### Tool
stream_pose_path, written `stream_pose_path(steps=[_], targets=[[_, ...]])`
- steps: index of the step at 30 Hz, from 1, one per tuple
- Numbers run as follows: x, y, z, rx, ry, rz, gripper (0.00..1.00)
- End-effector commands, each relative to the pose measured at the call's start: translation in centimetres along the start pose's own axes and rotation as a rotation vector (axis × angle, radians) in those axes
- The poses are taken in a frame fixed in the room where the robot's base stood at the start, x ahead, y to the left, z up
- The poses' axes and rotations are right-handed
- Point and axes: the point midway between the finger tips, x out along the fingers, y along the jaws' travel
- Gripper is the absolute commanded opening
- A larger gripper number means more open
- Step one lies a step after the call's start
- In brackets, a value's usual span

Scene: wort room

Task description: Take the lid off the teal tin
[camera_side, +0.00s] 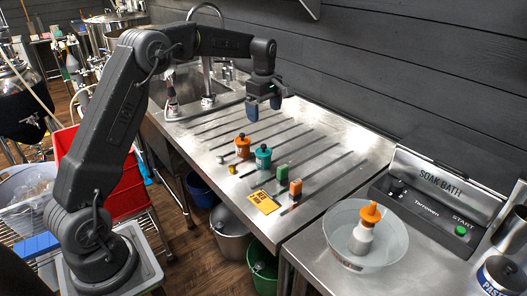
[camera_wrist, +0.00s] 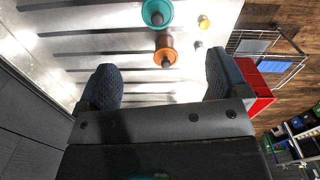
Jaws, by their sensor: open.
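The teal tin (camera_side: 263,157) stands upright on the steel drainboard, with a teal lid with a dark knob on top. It also shows in the wrist view (camera_wrist: 150,12), cut off by the top edge. An orange-lidded tin (camera_side: 242,147) stands just to its left; in the wrist view this brown-bodied tin (camera_wrist: 165,43) is nearer my fingers. My gripper (camera_side: 264,104) is open and empty, pointing down above the far part of the drainboard, behind and well above the tins. Both dark fingers (camera_wrist: 162,85) are spread apart in the wrist view and touch nothing.
A green block (camera_side: 282,173), an orange block (camera_side: 295,188), a yellow card (camera_side: 264,202) and a small yellow piece (camera_side: 232,169) lie nearby. A bowl (camera_side: 342,250) holds an orange-topped bottle (camera_side: 365,228). A tap (camera_side: 207,60) rises behind my arm. The back drainboard is clear.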

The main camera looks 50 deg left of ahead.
Motion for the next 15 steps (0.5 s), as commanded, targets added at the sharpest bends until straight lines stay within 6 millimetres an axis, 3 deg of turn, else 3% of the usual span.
stream_pose_path(steps=[5, 15], targets=[[1.8, 0.5, -0.4, -0.038, -0.002, -0.012, 0.93], [7.9, 0.4, -0.4, -0.034, -0.002, -0.011, 0.93]])
